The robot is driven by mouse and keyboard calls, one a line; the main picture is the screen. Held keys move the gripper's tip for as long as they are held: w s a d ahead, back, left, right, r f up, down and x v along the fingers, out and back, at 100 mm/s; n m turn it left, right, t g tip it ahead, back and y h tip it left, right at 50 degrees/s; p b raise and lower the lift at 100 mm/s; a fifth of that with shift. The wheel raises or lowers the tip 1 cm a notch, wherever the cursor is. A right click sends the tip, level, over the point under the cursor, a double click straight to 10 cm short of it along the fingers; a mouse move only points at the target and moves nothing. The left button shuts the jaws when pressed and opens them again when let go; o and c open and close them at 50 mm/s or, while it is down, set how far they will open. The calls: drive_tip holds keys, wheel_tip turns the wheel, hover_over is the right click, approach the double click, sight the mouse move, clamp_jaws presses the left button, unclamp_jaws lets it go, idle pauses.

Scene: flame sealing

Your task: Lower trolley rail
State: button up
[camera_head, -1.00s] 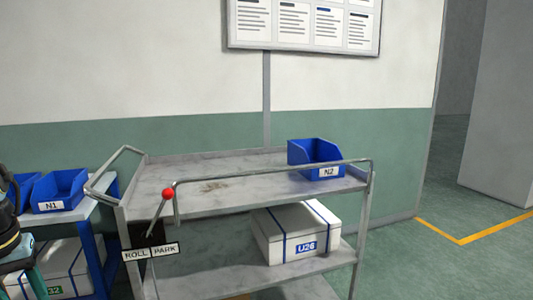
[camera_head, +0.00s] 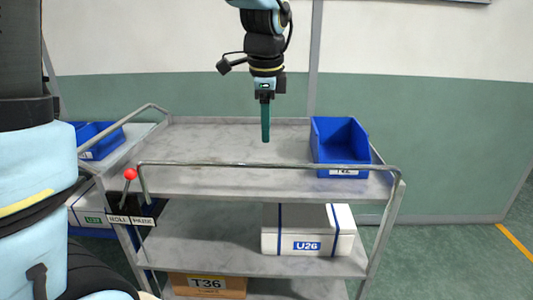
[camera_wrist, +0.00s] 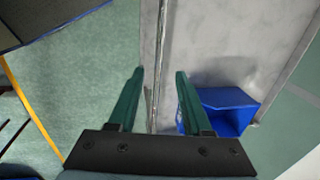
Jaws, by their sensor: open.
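The grey metal trolley (camera_head: 185,185) stands in front of me. Its front rail (camera_head: 270,165) is a thin bar standing raised above the front edge of the top shelf, with bent ends. My gripper (camera_head: 265,140) is above the top shelf with green fingers pointing down, a little above the rail in the picture. In the wrist view, the open fingers (camera_wrist: 159,72) have the rail (camera_wrist: 157,45) running between them in the picture. Nothing is held. I cannot tell how far the fingers are from the rail.
A blue bin (camera_head: 340,145) stands on the top shelf at right; it also shows in the wrist view (camera_wrist: 228,105). A red-knobbed lever (camera_head: 130,174) is by the ROLL/PARK plate at left. A white box U26 (camera_head: 340,240) and a carton T36 (camera_head: 207,285) are lower down.

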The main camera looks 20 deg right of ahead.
sight(266, 164)
drive_tip(key=f, duration=0.3)
drive_tip(key=w+f+p, duration=0.1)
drive_tip(key=f, duration=0.2)
drive_tip(key=f+p, duration=0.1)
drive_tip(key=f, duration=0.2)
drive_tip(key=shift+w+d+f, duration=0.25)
drive_tip(key=shift+w+f, duration=0.05)
drive_tip(key=shift+w, duration=0.1)
clamp_jaws()
idle(0.9)
